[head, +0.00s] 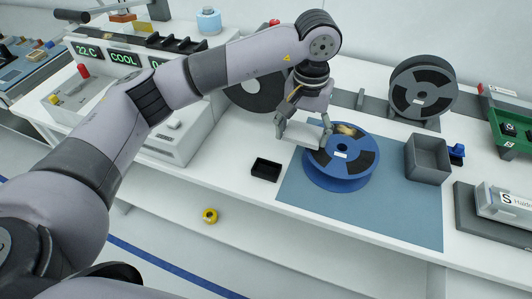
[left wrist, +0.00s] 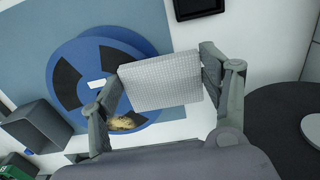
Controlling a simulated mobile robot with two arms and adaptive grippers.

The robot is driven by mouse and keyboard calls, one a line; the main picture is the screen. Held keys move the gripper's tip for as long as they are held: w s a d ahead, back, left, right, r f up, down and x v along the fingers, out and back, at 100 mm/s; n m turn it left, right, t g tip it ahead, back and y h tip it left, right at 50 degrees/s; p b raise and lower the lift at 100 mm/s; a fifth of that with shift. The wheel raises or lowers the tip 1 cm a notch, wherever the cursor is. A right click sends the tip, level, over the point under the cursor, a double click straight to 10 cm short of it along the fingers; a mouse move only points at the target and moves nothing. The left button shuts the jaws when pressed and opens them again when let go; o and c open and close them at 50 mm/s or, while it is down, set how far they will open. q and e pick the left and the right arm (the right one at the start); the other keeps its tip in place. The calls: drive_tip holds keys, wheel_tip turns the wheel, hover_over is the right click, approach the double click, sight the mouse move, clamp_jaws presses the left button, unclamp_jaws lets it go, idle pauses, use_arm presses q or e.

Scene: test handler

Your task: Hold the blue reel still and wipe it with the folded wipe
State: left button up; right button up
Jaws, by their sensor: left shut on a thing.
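The blue reel (head: 340,180) lies flat on the blue-grey mat, with dark sectors and a white label on its face. A tan-brown smudge (head: 347,130) shows near its far edge and also in the left wrist view (left wrist: 122,123). My left gripper (head: 305,134) is shut on the folded wipe (head: 296,137), a white textured pad. In the left wrist view the wipe (left wrist: 163,80) spans between the fingertips and overlaps the reel's edge (left wrist: 148,48). I cannot tell whether it touches the reel. My right gripper is not in view, and nothing else is seen holding the reel.
The mat (head: 400,218) has free room right of the reel. A grey open bin (head: 428,160) stands at its right, a small black tray (head: 266,169) at its left. A grey reel (head: 423,88) stands behind.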

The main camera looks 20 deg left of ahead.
use_arm(q)
drive_tip(key=w+d+r, duration=0.7)
drive_tip(key=w+d, duration=0.1)
drive_tip(key=d, duration=0.1)
drive_tip(key=shift+w+d+f, duration=0.15)
drive_tip(key=shift+f, duration=2.2)
